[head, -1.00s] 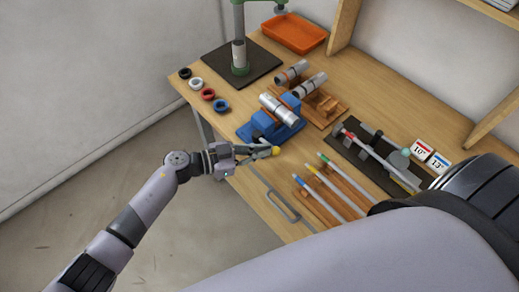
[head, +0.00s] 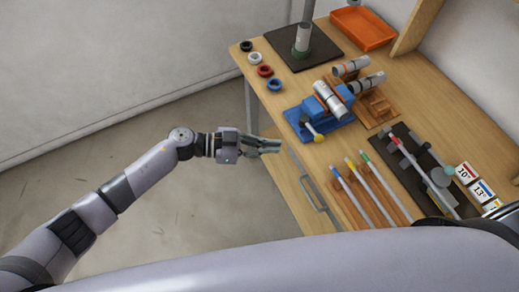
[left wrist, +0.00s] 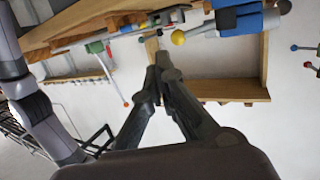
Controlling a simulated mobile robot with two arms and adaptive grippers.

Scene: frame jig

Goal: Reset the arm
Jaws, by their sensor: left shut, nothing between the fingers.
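My left gripper (head: 270,146) is shut and empty. It hangs in the air at the left front edge of the workbench (head: 282,200), in front of the blue vise (head: 297,117) and apart from it. In the left wrist view its fingers (left wrist: 160,78) come together, with nothing between them. My left arm reaches in from the left of the head view. My other arm's large grey link crosses the bottom of the head view, and its gripper is out of view.
The vise's yellow-tipped handle (head: 318,138) sticks out near the gripper. A drawer handle (head: 312,195) is on the bench front. Several tipped rods (head: 372,188) lie on a wooden rack. Floor at left is clear.

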